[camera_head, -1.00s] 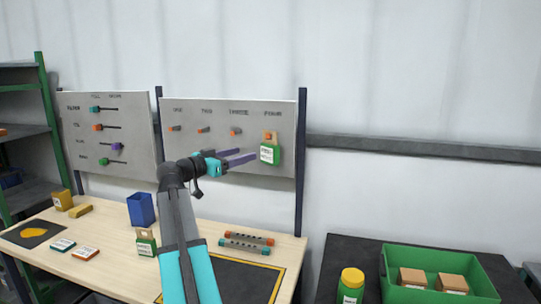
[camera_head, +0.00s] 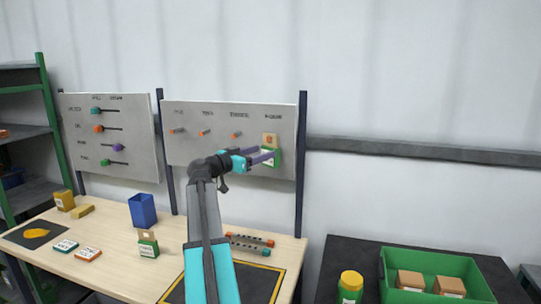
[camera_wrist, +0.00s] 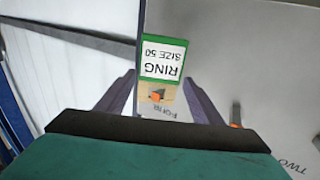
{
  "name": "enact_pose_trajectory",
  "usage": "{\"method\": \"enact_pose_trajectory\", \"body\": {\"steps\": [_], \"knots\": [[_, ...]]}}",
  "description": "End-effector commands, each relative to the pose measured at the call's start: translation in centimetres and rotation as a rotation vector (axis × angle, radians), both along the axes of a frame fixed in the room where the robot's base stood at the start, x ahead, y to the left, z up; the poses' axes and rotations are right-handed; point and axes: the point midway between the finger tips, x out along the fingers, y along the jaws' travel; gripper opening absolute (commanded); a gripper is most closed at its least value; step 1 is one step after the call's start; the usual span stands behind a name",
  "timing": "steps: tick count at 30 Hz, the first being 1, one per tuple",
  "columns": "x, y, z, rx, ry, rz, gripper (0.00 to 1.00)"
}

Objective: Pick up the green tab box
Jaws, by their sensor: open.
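A green tab box (camera_head: 270,140) with a tan tab hangs on the rightmost hook of the right pegboard. In the wrist view the green tab box (camera_wrist: 163,58) shows a white label reading "RING SIZE 50", with its tab and an orange hook tip nearer the camera. My gripper (camera_head: 272,157) is open at the hanging box, its purple fingers partly covering the green body. In the wrist view the fingers of my gripper (camera_wrist: 161,80) spread left and right of the box, with gaps showing. Another green tab box (camera_head: 148,244) stands upright on the wooden table.
The pegboard's other hooks (camera_head: 205,133) are empty. A blue bin (camera_head: 142,211), orange-and-teal bars (camera_head: 250,240) and small flat boxes (camera_head: 88,254) are on the table. A green crate (camera_head: 440,265) with tan boxes stands at right beside a yellow-capped bottle (camera_head: 350,287).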

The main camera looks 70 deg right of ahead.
Motion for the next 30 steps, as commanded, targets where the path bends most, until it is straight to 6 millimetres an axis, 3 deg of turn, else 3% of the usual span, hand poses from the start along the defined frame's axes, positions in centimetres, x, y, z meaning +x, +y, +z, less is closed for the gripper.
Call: {"method": "enact_pose_trajectory", "body": {"steps": [11,30], "knots": [[-0.2,-0.3,0.1,0.000,0.000,-0.001,0.61],[-2.5,-4.7,-0.1,0.001,0.000,-0.002,0.61]]}}
